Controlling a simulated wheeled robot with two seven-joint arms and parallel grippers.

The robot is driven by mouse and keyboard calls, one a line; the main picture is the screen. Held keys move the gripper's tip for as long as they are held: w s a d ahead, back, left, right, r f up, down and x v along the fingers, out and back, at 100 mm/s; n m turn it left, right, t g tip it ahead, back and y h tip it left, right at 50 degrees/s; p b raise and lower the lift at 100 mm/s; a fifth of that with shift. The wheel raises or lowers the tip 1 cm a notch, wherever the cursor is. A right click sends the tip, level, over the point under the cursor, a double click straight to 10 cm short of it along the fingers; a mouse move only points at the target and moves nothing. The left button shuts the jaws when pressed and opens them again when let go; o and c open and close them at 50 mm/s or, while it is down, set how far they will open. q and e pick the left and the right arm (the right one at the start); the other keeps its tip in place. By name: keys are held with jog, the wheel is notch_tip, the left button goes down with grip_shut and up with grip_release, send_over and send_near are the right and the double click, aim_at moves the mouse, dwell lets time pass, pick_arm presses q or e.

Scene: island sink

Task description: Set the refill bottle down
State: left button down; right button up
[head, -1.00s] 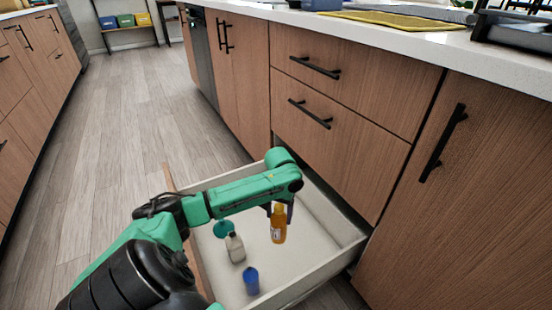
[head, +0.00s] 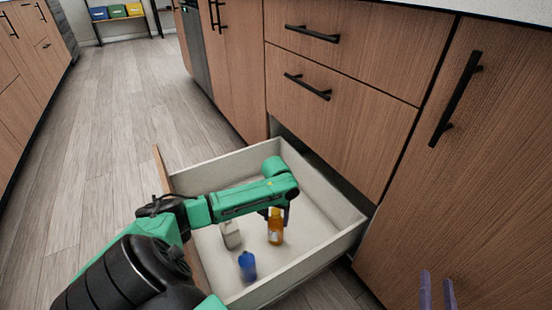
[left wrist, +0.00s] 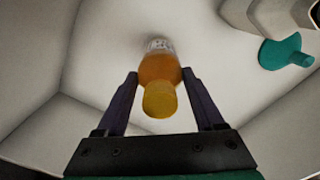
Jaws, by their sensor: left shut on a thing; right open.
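The orange refill bottle (head: 276,230) is upright inside the open drawer (head: 335,242), and it also shows from above in the left wrist view (left wrist: 160,100). My left gripper (head: 279,212) is shut on the bottle, with one finger on each side of it in the left wrist view (left wrist: 160,78). The bottle's base is close to the drawer floor, but I cannot tell whether it touches. My right gripper (head: 438,291) is open and empty at the lower right, outside the drawer.
A whitish bottle (head: 231,236) and a blue bottle (head: 247,266) stand to the left in the drawer. A teal item (left wrist: 284,53) shows near the whitish bottle in the left wrist view. The drawer floor right of the orange bottle is clear.

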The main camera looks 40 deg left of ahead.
jog(key=shift+w+r, duration=0.1)
jog(key=shift+r, duration=0.2)
pick_arm(q)
jog(key=shift+f, duration=0.1)
grip_release()
pick_arm(e)
jog(key=shift+f, duration=0.35)
